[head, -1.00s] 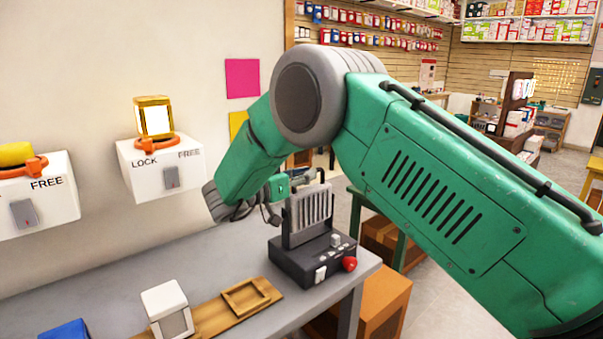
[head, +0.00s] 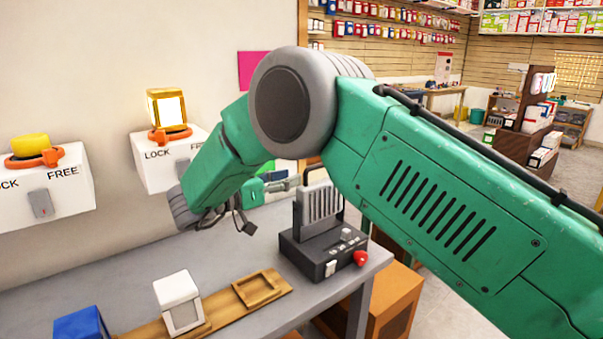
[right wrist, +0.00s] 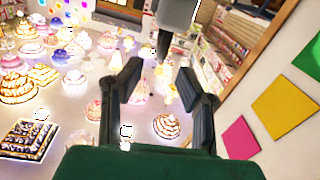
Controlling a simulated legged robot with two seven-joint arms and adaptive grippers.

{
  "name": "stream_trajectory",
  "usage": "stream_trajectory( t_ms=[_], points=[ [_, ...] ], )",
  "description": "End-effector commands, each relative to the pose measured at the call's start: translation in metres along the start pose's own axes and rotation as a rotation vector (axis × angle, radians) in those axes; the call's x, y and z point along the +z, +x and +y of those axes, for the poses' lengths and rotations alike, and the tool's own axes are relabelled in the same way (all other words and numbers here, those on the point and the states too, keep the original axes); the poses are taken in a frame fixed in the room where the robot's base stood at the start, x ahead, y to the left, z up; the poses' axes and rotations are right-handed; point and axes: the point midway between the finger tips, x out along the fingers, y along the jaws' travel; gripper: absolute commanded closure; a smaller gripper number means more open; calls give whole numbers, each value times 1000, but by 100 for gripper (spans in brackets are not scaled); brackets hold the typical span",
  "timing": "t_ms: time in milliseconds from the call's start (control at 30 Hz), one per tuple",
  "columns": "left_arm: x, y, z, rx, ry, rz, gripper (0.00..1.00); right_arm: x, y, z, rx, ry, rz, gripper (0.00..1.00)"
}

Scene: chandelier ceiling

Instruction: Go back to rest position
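My right arm crosses the head view from the right. Its elbow is bent high and its forearm slopes down to the left over the table. The right gripper (head: 284,184) is partly hidden behind the forearm, above the grey table (head: 235,240) and close to the black device. In the right wrist view the two dark fingers of the right gripper (right wrist: 159,74) are spread apart with nothing between them. My left gripper is in neither view.
A black device (head: 325,245) with a red button stands at the table's right end. A white cube (head: 178,300) and blue cube (head: 82,325) are at the front. White LOCK/FREE boxes (head: 60,185) are on the wall. Bright ceiling ornaments (right wrist: 60,75) fill the wrist view.

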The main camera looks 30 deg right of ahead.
Motion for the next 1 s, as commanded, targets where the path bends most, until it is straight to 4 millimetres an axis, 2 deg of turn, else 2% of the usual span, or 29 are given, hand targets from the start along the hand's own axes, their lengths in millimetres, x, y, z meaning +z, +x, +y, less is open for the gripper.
stream_trajectory(
  t_ms=[200,733,1000],
  points=[
    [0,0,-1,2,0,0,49,0,-17,0,1,0,0,69],
    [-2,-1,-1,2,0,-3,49,-2,-18,0,1,0,0,69],
    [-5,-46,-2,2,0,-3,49,-48,-18,4,1,1,0,69]
  ],
)
